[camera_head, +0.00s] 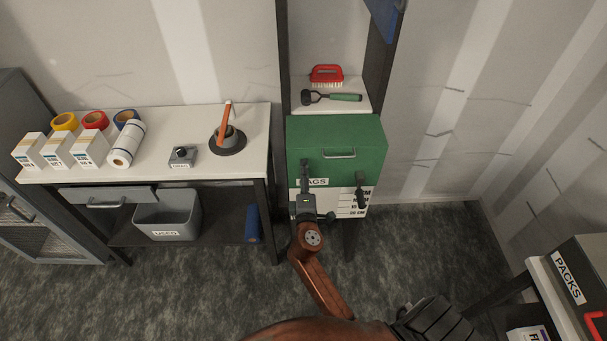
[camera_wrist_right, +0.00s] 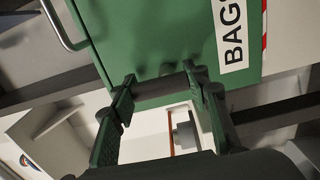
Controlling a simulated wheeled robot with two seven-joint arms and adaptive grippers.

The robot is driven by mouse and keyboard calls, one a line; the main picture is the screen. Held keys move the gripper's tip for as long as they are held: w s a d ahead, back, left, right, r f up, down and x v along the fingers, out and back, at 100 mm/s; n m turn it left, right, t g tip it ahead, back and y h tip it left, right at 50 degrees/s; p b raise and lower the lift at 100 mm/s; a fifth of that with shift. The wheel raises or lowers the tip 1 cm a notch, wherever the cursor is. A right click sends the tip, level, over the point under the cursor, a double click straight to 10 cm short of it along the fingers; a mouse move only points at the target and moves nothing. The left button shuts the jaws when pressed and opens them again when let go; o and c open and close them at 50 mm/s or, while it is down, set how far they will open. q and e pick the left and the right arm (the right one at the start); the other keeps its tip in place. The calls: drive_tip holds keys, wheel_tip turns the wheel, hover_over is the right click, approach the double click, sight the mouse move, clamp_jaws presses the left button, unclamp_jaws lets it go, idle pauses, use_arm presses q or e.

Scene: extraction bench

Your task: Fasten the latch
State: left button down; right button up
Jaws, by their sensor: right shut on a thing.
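A dark lever-like piece (camera_head: 361,190) hangs on the front's right side. My left gripper is not in view.
A brush (camera_head: 326,74) and a green-handled tool (camera_head: 345,97) lie on the shelf behind the box. The white bench (camera_head: 200,120) at left holds rolls, cartons and a small round stand. A PACKS case (camera_head: 585,262) is at far right. Floor between is clear.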

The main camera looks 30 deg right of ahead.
drive_tip(key=o, duration=1.2)
